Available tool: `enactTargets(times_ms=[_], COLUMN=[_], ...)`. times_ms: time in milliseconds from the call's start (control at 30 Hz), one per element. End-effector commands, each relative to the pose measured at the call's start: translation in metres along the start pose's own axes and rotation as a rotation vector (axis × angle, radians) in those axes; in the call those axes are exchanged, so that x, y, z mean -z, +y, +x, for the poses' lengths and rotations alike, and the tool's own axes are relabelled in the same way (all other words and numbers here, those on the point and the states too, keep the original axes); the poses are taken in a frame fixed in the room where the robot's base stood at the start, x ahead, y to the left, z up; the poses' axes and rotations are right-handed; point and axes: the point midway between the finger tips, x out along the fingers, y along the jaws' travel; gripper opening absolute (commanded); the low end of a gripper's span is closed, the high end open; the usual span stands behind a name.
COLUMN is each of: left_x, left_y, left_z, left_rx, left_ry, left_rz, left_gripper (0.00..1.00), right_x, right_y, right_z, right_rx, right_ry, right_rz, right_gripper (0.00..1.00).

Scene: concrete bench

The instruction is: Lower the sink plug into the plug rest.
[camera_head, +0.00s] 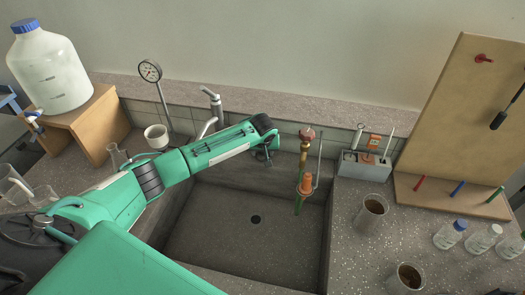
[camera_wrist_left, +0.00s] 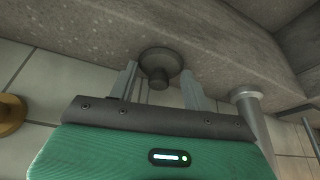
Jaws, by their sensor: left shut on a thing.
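The sink plug (camera_wrist_left: 159,63) is a dark round disc with a short stub, seen in the left wrist view between the two grey fingers of my left gripper (camera_wrist_left: 158,88). The gripper is shut on it. In the head view my left gripper (camera_head: 268,160) is above the back part of the sink, to the right of the tap; the plug is too small and dark there to make out clearly. I cannot pick out the plug rest in either view. My right gripper is not in view.
The sink basin (camera_head: 205,235) has an open drain (camera_head: 256,219). The tap (camera_head: 212,105) stands left of the gripper, the brass valve (camera_head: 305,150) with its orange fitting right. A grey caddy (camera_head: 365,170) and beakers (camera_head: 370,213) stand further right.

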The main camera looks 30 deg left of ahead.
Motion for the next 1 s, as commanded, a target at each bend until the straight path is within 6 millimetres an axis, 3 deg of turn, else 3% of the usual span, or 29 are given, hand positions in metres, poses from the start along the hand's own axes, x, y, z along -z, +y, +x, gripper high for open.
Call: enactTargets(times_ms=[433,467,567,1000], left_x=[-0.0009,-0.0009,-0.0009,-0.0008], left_y=[0.0,0.0,-0.0001,-0.0001], left_z=[0.0024,0.0024,0.0024,-0.0066], left_rx=[0.0,0.0,0.0,0.0], left_ry=[0.0,0.0,0.0,0.001], left_rz=[0.0,0.0,0.0,0.0], left_gripper=[0.27,0.55,0.74,0.74], right_x=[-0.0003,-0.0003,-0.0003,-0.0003], right_y=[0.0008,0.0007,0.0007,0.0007], right_z=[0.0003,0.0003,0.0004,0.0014], right_rx=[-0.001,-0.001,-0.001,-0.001], right_ry=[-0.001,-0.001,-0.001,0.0], right_rz=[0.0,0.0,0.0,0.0], right_gripper=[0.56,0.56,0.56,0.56])
